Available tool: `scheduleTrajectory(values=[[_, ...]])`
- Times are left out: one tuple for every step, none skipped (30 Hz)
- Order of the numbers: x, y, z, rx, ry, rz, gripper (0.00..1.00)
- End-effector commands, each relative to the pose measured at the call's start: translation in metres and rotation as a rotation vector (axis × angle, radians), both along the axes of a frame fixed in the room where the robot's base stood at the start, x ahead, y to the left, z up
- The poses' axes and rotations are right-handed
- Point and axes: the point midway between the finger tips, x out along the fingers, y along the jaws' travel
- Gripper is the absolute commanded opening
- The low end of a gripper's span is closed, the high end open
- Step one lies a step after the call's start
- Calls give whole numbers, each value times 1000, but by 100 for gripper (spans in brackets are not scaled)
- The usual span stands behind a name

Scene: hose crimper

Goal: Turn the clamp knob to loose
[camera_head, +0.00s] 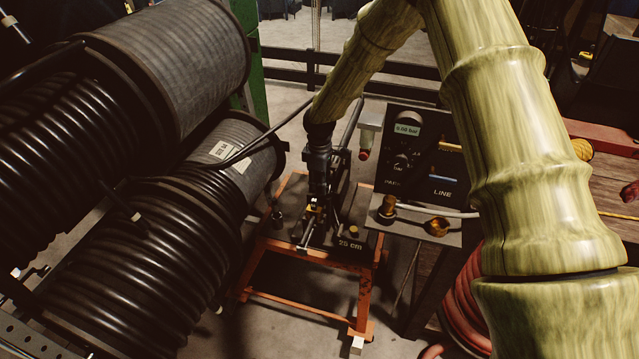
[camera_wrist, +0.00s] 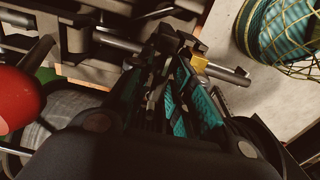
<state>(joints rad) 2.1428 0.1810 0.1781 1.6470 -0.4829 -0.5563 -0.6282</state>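My gripper (camera_head: 314,206) reaches down over the small orange-framed stand (camera_head: 366,290), whose dark top is marked 25 cm. In the wrist view my gripper (camera_wrist: 178,45) has its teal-padded fingers close together at a metal cross bar (camera_wrist: 232,74) with a small brass-coloured block (camera_wrist: 198,62). The bar looks like the clamp knob's handle, but I cannot be sure. The fingertips overlap the bar in the picture. Whether they touch or grip it is unclear. The fingers and wrist hide much of the clamp in the head view.
Large black hose reels (camera_head: 150,255) fill the left side. A dark control panel (camera_head: 420,150) with dials and a brass knob (camera_head: 388,207) stands right of the stand. A red ball-shaped part (camera_wrist: 16,98) is close at the left of the wrist view. Bare floor (camera_head: 290,320) shows below the stand.

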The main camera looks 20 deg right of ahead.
Motion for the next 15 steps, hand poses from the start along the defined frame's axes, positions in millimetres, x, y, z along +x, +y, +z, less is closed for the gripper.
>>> scheduleTrajectory(values=[[0, 0, 0, 0, 0, 0, 21], [0, 0, 0, 1, 1, 0, 21], [0, 0, 0, 1, 1, 0, 21], [0, 0, 1, 1, 1, 0, 21], [0, 0, 2, 1, 1, 0, 21], [0, 0, 4, 1, 1, 0, 21], [0, 0, 7, 1, 1, 0, 21], [0, 0, 10, 1, 1, 0, 21], [0, 0, 15, 0, 0, 0, 21], [0, 0, 19, 0, 0, 0, 21], [0, 0, 24, 0, -1, 0, 21], [0, 0, 31, 1, -2, 0, 21], [0, 0, 36, 1, -2, 0, 21], [1, 0, 42, 1, -3, 0, 21], [0, 0, 49, 1, -2, -1, 21]])
